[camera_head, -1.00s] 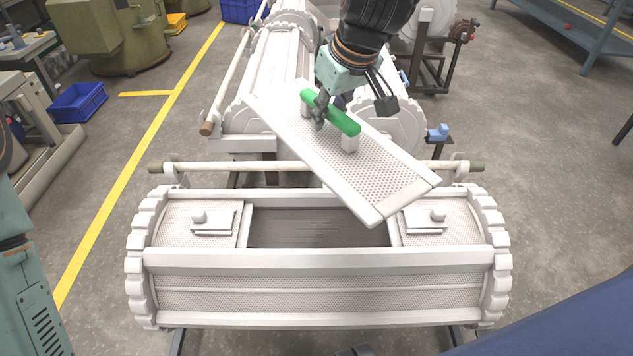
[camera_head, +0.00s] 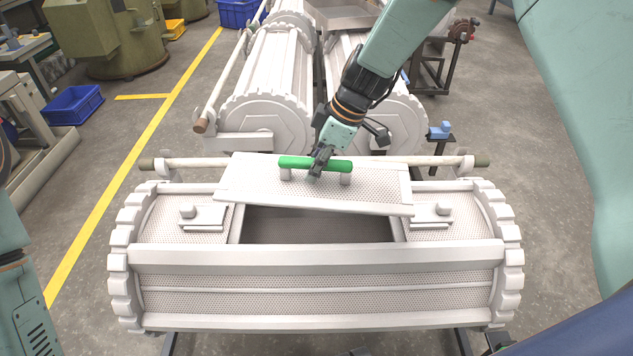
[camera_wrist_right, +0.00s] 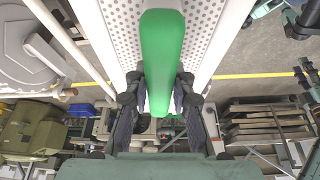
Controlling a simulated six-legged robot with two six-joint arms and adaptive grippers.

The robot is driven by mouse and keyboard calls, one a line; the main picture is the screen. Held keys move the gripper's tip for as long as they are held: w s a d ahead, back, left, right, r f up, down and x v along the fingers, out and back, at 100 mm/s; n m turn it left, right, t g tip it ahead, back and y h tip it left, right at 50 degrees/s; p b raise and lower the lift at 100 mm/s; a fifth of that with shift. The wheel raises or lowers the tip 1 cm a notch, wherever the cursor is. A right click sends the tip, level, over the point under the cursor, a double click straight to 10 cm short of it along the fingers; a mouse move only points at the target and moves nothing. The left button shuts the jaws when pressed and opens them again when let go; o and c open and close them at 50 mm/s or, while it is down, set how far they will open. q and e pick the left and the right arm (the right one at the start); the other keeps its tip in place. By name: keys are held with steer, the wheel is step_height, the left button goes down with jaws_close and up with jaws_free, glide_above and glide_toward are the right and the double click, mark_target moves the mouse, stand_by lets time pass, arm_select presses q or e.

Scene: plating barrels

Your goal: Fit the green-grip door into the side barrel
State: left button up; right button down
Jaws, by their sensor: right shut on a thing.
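The green-grip door (camera_head: 240,181) is a white perforated panel with a green bar handle (camera_head: 290,162). My right gripper (camera_head: 319,166) is shut on the green handle, which also fills the middle of the right wrist view (camera_wrist_right: 162,60). The door is held above the rear part of the near white barrel (camera_head: 310,256), slightly tilted, its right end lower in the picture. The barrel's dark rectangular opening (camera_head: 318,228) shows below the door's front edge; its rear part is hidden by the door. My left arm shows at the left edge, but its gripper is out of view.
Two latch plates with knobs (camera_head: 203,215) (camera_head: 430,213) flank the opening. A rod (camera_head: 190,163) runs behind the barrel. Two more white barrels (camera_head: 268,85) (camera_head: 395,112) stand behind. A blue vise-like fixture (camera_head: 440,131) stands at right.

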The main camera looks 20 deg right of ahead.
steer(key=f, duration=0.1)
steer(key=f+n, duration=0.1)
steer(key=f, duration=0.1)
steer(key=shift+w+d+f+g+b, duration=0.1)
steer(key=shift+w+d+g+b, duration=0.15)
steer(key=shift+g+b, duration=0.05)
steer(key=shift+s+a, duration=0.1)
steer(key=shift+f+b, duration=0.6)
steer(key=shift+f, duration=0.2)
steer(key=shift+f+b, duration=1.1)
steer(key=shift+f, duration=0.55)
steer(key=shift+f+b, duration=1.9)
steer(key=shift+f, duration=0.35)
steer(key=c, duration=1.1)
jaws_free()
